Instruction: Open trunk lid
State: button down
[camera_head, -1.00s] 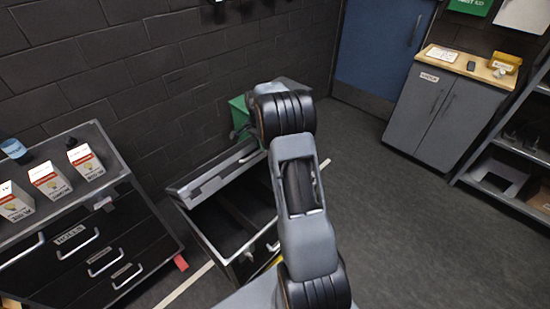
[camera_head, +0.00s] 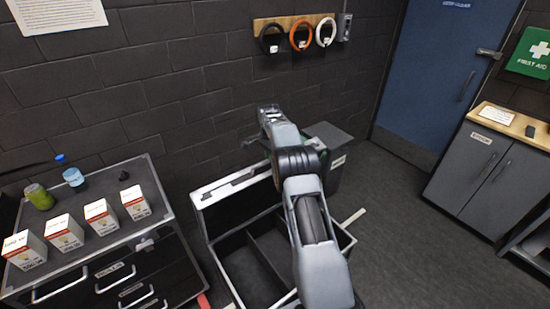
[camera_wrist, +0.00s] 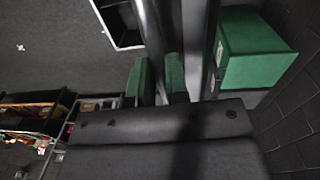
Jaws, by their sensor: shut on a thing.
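The trunk (camera_head: 243,240) is a dark box with a pale rim and a divided inside, standing against the wall between the cart and my arm. Its lid (camera_head: 212,208) is raised at the back, and the inside is open to view. My gripper shows in the wrist view as two green finger pads (camera_wrist: 157,80), shut on a dark, narrow bar that looks like the lid's edge or handle. In the head view my arm reaches over the trunk's right side, and the fingertips are hidden behind it.
A cart (camera_head: 146,232) with white boxes (camera_head: 101,217), a green can (camera_head: 38,196) and a bottle (camera_head: 73,178) stands left. A bin (camera_head: 333,160) is right of the trunk. A blue door (camera_head: 437,80) and a cabinet (camera_head: 480,175) are farther right, with clear floor (camera_head: 400,230) between.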

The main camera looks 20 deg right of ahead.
jog(key=shift+a+f, duration=0.2)
jog(key=shift+f, duration=0.35)
jog(key=c, duration=1.6)
grip_release()
jog(key=o, duration=0.3)
jog(key=shift+w+d+f, duration=0.1)
jog(key=shift+w, duration=0.3)
jog(key=shift+o, duration=0.9)
jog(key=shift+s, duration=0.1)
jog(key=shift+r, duration=0.25)
